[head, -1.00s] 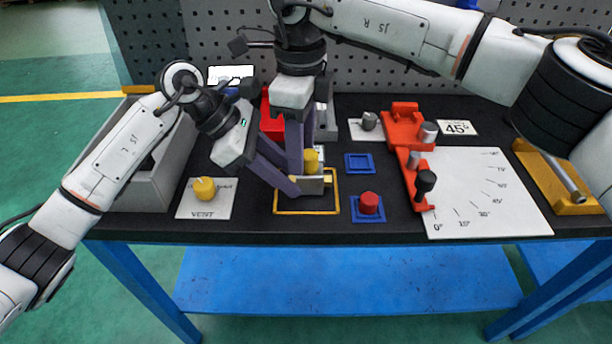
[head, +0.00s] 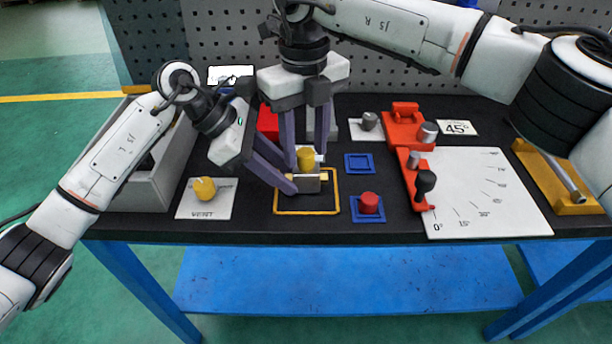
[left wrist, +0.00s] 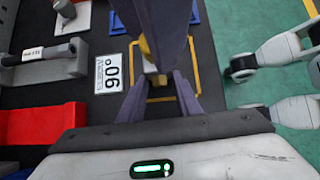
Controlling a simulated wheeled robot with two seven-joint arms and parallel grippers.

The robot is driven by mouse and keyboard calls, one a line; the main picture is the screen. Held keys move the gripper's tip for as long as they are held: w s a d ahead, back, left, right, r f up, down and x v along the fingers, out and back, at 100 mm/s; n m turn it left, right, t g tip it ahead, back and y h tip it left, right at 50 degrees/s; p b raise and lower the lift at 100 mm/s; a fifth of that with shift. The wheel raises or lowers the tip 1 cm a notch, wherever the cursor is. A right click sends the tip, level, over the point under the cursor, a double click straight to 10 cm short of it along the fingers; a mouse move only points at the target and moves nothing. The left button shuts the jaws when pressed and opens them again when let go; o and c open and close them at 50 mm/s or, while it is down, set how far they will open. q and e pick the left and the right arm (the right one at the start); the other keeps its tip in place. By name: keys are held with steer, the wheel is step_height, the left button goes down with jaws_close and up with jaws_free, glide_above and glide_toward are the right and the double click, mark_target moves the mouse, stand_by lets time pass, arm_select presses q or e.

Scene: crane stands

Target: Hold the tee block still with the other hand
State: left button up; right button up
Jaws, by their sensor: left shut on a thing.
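The tee block (head: 308,184) is a small grey metal body with a yellow round knob (head: 306,158) on top. It stands upright inside the yellow outline (head: 305,212). My left gripper (head: 291,180) comes in low from the left and is shut on the block's body. My right gripper (head: 307,148) points down from above, its fingers apart on either side of the knob, and looks open. In the left wrist view, the left fingers (left wrist: 158,82) reach toward the yellow outline, and a dark right finger hides most of the block.
A yellow knob on the VENT plate (head: 190,211) stands to the left. A grey bin (head: 160,175) stands at the left edge.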

steer(key=m, duration=0.6)
steer(key=shift+w, duration=0.1)
steer(key=m, duration=0.3)
steer(key=shift+d, duration=0.1)
steer(key=shift+w+d+m, duration=0.1)
steer(key=shift+d+m, duration=0.1)
steer(key=shift+m, duration=0.65)
steer(key=shift+d+m, duration=0.15)
steer(key=shift+m, duration=0.7)
steer(key=shift+s, duration=0.25)
steer(key=shift+s, duration=0.35)
steer(key=shift+s, duration=0.1)
